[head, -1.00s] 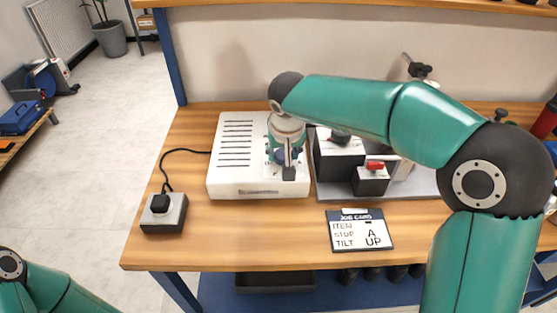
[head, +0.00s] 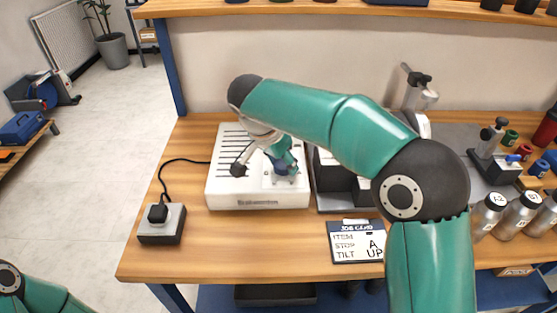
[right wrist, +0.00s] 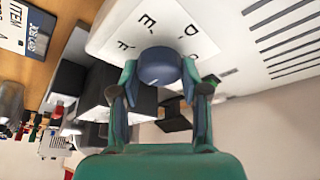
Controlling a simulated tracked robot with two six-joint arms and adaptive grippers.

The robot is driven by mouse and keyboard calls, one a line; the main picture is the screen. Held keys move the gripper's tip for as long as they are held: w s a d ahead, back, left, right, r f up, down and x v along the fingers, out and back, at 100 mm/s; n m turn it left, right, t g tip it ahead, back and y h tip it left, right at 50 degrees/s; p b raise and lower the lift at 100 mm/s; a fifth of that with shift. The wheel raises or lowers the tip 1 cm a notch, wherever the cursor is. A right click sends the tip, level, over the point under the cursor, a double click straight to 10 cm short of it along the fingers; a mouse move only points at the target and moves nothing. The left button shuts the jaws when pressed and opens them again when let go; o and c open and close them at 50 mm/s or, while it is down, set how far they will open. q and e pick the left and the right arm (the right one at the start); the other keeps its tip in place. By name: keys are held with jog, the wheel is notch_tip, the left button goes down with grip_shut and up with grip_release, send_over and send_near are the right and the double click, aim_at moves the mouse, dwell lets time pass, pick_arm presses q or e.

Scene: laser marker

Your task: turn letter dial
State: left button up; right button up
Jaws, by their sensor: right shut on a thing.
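The letter dial shows in the right wrist view as a round dark-blue knob (right wrist: 162,66) on a white panel printed with letters, D and E among them. My right gripper (right wrist: 160,88) is shut on the knob, one finger on each side. In the head view my right gripper (head: 286,170) reaches down to the top of the white slotted machine (head: 225,188), and it hides the dial there. Which letter the dial points to cannot be told. My left gripper is out of view; only part of the left arm shows at the lower left.
A black cabled box (head: 162,224) stands on the left. Dark blocks on a grey plate (head: 332,203) stand right of the machine. Several lidded canisters (head: 487,216) stand at the right.

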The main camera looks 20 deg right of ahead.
jog(key=shift+a+m, duration=0.3)
jog(key=shift+a, duration=0.05)
jog(key=o, duration=1.1)
jog(key=shift+w, duration=0.15)
jog(key=shift+d, duration=0.1)
jog(key=v, duration=1.1)
jog(key=shift+r, duration=0.4)
